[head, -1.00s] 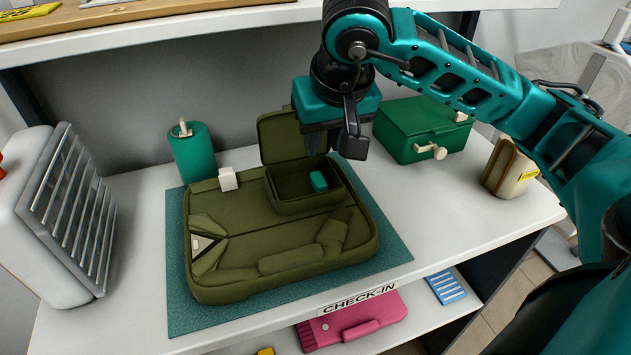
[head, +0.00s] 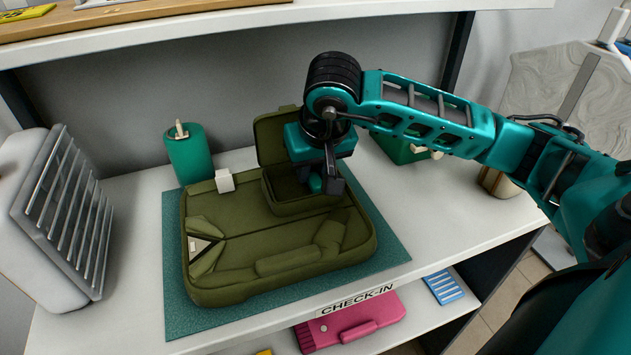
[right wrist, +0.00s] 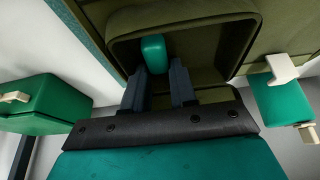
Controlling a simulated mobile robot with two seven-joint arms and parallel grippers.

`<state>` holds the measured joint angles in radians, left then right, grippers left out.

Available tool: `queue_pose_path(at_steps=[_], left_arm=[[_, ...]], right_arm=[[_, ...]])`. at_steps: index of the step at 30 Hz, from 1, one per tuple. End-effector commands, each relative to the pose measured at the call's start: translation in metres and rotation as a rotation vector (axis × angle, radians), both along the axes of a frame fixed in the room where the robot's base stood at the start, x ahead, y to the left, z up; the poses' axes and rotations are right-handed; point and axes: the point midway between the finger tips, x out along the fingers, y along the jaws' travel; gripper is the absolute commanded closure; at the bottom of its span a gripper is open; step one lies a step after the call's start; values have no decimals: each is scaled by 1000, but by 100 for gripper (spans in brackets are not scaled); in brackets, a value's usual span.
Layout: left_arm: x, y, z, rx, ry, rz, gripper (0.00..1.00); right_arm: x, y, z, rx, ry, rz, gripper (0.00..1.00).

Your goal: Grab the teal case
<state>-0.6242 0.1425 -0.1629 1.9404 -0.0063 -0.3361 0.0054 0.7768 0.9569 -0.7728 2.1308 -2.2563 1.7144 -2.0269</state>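The teal case (head: 315,184) is a small rounded block inside the open compartment of the olive bag (head: 215,285). It also shows in the right wrist view (right wrist: 153,50), with its near end at the gap between my fingertips. My right gripper (head: 328,188) is lowered into the compartment from above, pointing down. In the right wrist view my right gripper (right wrist: 158,72) has its two dark fingers apart, one on each side of the case's near end. Whether they touch it cannot be told. My left gripper is out of view.
The compartment's lid (head: 275,138) stands open behind my gripper. A green cylinder (head: 188,155) stands at the back left, and a green box (right wrist: 45,103) on the other side. A white ribbed case (head: 65,220) is at far left. The teal mat (head: 190,320) lies under the bag.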

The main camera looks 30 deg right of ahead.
Motion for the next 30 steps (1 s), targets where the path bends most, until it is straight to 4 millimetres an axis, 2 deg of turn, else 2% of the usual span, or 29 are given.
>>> queue_pose_path(at_steps=[1,8,22,26,30], left_arm=[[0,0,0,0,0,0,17],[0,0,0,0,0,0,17],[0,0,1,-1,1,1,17],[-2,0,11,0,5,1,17],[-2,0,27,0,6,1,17]], right_arm=[[0,0,0,0,0,0,79],[0,0,1,0,0,0,100],[-1,-4,7,-1,-3,-7,100],[-2,-7,26,0,-3,-14,100],[-4,-13,56,-1,-4,-24,100]])
